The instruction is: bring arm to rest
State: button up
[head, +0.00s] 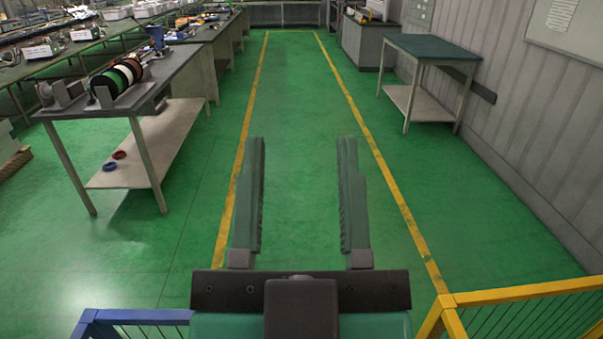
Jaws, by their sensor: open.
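My gripper (302,190) is at the bottom middle of the head view. Its two long grey-green fingers point away, up the picture. They stand wide apart, and only green floor shows between them. The gripper is open and empty, and touches nothing that I can see. The rest of my arm is hardly visible behind the dark gripper mount at the bottom edge.
A workbench (178,72) with wire spools (122,76) stands at left. A small green-topped table (432,47) stands at right by the grey wall (545,130). A yellow railing (530,292) and a blue railing (135,317) are near. The lane between the yellow lines is clear.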

notch_tip(320, 180, up, 36)
jog(key=p, duration=3.6)
jog(key=shift+a, duration=0.15)
jog(key=shift+w+r, duration=0.1)
